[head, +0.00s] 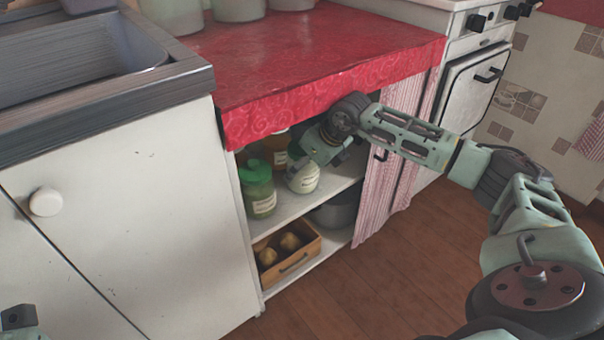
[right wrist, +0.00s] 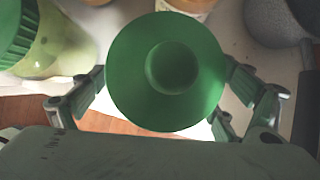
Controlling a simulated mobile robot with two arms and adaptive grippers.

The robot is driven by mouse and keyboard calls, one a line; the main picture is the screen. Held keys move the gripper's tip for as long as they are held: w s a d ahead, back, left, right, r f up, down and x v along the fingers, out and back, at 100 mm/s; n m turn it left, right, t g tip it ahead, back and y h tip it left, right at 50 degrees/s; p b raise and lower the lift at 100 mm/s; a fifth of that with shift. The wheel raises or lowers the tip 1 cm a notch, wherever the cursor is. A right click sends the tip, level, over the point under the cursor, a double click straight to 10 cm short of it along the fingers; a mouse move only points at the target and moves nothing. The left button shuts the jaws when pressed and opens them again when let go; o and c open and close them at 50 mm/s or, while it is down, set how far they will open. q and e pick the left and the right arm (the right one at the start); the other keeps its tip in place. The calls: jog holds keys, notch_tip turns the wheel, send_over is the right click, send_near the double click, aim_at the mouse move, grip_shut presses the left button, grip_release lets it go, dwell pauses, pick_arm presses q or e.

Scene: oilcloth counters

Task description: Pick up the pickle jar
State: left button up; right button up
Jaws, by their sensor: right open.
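In the right wrist view a round green lid with a knob (right wrist: 165,70) lies between the open, empty fingers. My left gripper (head: 18,319) barely shows at the lower left corner.
An amber jar (head: 275,148) stands behind. The red-covered counter (head: 330,55) overhangs the shelf. A wooden box (head: 298,265) and a grey pot (head: 338,213) sit on the lower shelf. A striped curtain (head: 378,195) hangs at right.

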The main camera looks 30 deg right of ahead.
jog(key=shift+x, duration=0.75)
jog(key=shift+c, duration=0.5)
jog(key=c, duration=1.9)
jog(key=shift+w+r, duration=0.1)
jog(key=shift+r, duration=0.05)
